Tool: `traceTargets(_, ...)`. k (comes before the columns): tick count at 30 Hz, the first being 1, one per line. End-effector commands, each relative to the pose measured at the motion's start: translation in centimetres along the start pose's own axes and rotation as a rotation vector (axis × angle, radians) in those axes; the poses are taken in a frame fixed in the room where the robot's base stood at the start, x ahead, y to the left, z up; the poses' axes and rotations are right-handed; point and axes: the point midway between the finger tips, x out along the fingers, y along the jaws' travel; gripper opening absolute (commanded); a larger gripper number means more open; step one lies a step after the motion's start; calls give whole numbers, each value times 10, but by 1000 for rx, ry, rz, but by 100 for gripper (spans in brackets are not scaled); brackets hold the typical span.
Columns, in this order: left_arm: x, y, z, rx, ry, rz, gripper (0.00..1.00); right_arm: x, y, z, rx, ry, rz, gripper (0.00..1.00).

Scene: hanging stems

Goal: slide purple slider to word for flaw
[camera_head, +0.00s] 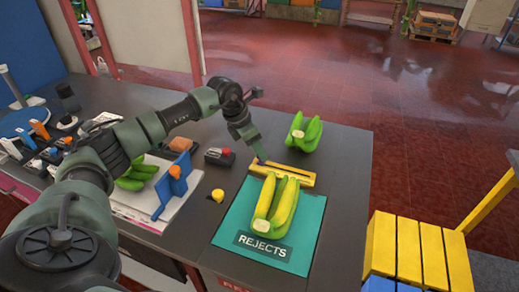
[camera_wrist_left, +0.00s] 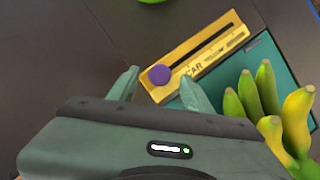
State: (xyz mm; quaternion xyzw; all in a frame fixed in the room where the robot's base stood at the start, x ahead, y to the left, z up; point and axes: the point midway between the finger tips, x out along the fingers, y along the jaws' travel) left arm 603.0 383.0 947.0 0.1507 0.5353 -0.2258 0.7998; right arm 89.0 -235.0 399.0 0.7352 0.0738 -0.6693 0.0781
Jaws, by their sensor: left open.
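The yellow slider block (camera_head: 288,173) lies on the dark table behind the teal rejects mat. In the left wrist view the block (camera_wrist_left: 228,47) has a dark slot and printed words; "CAR" shows near the knob's end, its start hidden, and the other words are too small to read. The round purple slider knob (camera_wrist_left: 160,75) sits at the slot's near-left end. My left gripper (camera_head: 259,160) points down at the block's left end. In the left wrist view its two open fingers (camera_wrist_left: 160,88) stand on either side of the knob, with gaps; contact cannot be told. My right gripper is not in view.
Green bananas (camera_head: 304,132) lie behind the block. A yellow slatted seat (camera_head: 418,250) is right.

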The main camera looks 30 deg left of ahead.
Motion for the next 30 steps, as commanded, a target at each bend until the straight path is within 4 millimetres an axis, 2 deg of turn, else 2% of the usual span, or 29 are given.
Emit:
traceTargets(6,17,0,0,-1,0,0,50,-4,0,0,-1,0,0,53)
traceTargets(14,19,0,0,0,-1,1,50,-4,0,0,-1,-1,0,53)
traceTargets(19,19,0,0,0,-1,1,2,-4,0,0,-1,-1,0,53)
traceTargets(20,19,0,0,0,-1,1,0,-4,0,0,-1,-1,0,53)
traceTargets(30,18,0,0,0,-1,1,0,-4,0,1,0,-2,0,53)
